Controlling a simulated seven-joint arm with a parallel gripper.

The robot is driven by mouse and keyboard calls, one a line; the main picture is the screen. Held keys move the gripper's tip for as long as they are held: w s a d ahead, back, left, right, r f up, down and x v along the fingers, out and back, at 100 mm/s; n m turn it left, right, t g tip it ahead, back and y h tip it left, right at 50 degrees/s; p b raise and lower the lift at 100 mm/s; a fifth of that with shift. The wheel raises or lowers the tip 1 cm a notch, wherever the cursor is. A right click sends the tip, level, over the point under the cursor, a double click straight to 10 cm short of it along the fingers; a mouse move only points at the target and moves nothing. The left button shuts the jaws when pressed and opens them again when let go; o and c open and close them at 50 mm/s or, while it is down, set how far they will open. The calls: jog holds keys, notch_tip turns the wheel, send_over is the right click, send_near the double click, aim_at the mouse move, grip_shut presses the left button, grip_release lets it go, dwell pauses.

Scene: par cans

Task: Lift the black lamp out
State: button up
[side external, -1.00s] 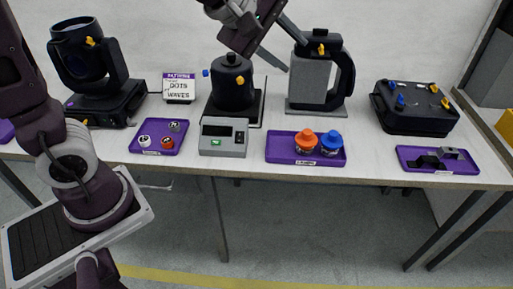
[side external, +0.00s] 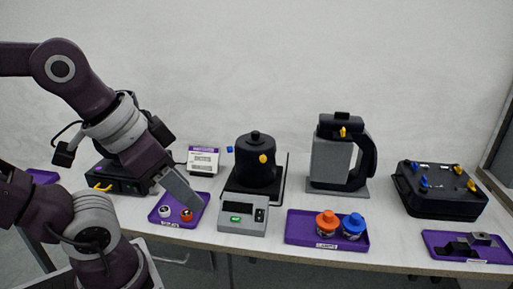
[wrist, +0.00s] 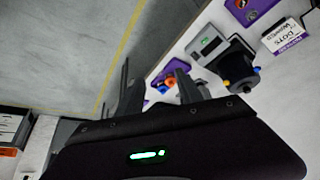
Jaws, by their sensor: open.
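My gripper (side external: 186,196) is at the left in the side view, pointing down over the small purple tray. In the wrist view my gripper (wrist: 155,78) shows two separated fingers with nothing held between them. A black lidded can (side external: 256,165) with a yellow knob and a blue knob stands upright on a black plate, to the right of my gripper and apart from it. It also shows in the wrist view (wrist: 238,68). No separate black lamp can be made out; the can's inside is hidden. An orange-capped jar (side external: 327,222) and a blue-capped jar (side external: 353,225) stand on a purple tray (side external: 300,230) labelled LAMPS.
The small purple tray (side external: 160,213) holds small round pieces. A grey box with a green light (side external: 240,218) stands in front of the can. A grey-black jug-like unit (side external: 331,160), a black case (side external: 440,195) and a tray with dark blocks (side external: 437,247) stand to the right.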

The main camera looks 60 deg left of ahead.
dwell(0.4)
jog(key=shift+o, duration=1.2)
jog(key=shift+w, duration=0.1)
